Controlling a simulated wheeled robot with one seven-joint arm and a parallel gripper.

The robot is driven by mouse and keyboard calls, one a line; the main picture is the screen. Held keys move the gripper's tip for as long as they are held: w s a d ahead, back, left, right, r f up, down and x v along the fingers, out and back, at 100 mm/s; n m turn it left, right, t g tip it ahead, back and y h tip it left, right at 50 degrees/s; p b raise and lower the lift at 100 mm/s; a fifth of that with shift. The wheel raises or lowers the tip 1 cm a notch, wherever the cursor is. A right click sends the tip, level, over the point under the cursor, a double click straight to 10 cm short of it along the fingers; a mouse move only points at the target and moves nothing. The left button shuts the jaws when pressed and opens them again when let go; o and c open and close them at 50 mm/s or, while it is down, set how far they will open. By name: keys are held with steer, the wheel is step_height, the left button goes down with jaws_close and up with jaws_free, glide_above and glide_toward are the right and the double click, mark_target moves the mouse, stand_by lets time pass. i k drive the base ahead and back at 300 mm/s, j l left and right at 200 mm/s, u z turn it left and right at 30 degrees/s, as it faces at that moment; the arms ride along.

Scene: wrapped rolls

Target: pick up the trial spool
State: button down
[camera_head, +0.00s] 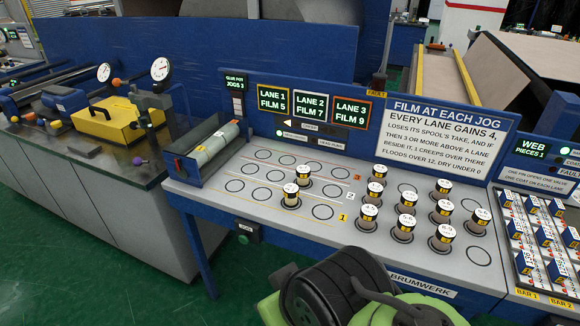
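Several white-topped spools stand upright on the grey bench panel (275,218). One spool (303,171) stands in a ring of the row marked 2, and another (291,194) in a ring of the row marked 1. A separate group stands at the right, including a front spool (369,215), a spool (442,236) and a rear spool (379,172). Their top markings are too small to read surely, and I cannot tell which is the trial spool. My gripper's fingers are not in view. Green and black parts at the bottom centre look like mine.
A roll (216,146) lies in a blue trough at left. Lane displays (311,106) and a rule sign (440,130) stand behind the spools. Several rings are empty. A yellow case (104,122) sits on the left bench.

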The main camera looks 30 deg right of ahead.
mark_target(291, 191)
steer(key=i+j+z, duration=0.75)
steer(key=i+j, duration=0.15)
steer(key=i, duration=0.05)
